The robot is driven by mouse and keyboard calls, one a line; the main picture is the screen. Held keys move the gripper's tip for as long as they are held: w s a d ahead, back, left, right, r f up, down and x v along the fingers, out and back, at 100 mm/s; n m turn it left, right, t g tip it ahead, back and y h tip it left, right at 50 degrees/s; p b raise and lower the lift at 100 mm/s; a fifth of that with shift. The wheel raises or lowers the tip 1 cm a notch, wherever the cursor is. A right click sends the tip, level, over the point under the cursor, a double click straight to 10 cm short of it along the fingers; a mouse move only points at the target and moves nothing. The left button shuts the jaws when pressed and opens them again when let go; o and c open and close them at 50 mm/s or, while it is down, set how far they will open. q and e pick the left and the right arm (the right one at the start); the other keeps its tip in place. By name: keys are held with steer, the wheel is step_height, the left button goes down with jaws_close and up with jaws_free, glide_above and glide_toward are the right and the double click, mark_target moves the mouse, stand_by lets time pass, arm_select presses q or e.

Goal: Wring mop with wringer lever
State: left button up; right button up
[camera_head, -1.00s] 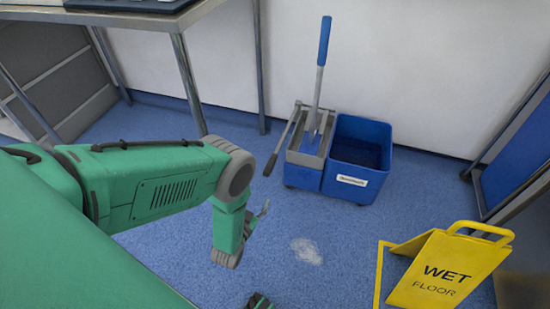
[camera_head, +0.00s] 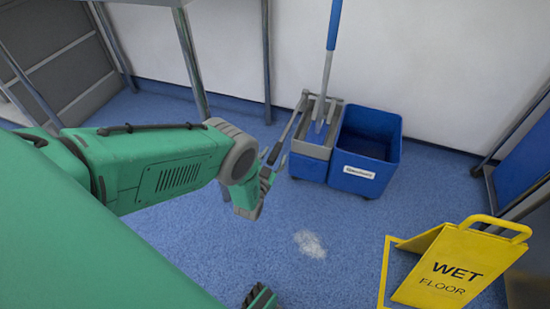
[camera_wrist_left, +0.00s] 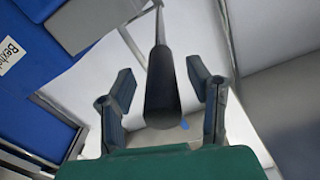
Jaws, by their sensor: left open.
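The mop (camera_head: 334,25) stands upright, its blue-topped handle rising out of the grey wringer (camera_head: 314,148). The wringer sits on the left part of the blue mop bucket (camera_head: 370,155). The wringer lever (camera_head: 290,125) slants down to the left from the wringer. My left gripper (camera_head: 268,172) is at the lever's lower end. In the left wrist view, the lever's black grip (camera_wrist_left: 162,88) lies between the two open fingers of my left gripper (camera_wrist_left: 163,92), with gaps on both sides. Part of my right gripper (camera_head: 260,298) shows at the bottom edge; its jaw state is unclear.
A yellow wet floor sign (camera_head: 455,265) stands at the lower right. A pale wet patch (camera_head: 310,244) lies on the blue floor in front of the bucket. Metal table legs (camera_head: 190,62) stand at the upper left, and a white wall (camera_head: 430,60) is behind the bucket.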

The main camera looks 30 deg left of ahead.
arm_select(q)
steer(key=shift+w+a, duration=0.15)
steer(key=shift+w, duration=0.45)
jaws_close()
steer(key=shift+r, duration=0.15)
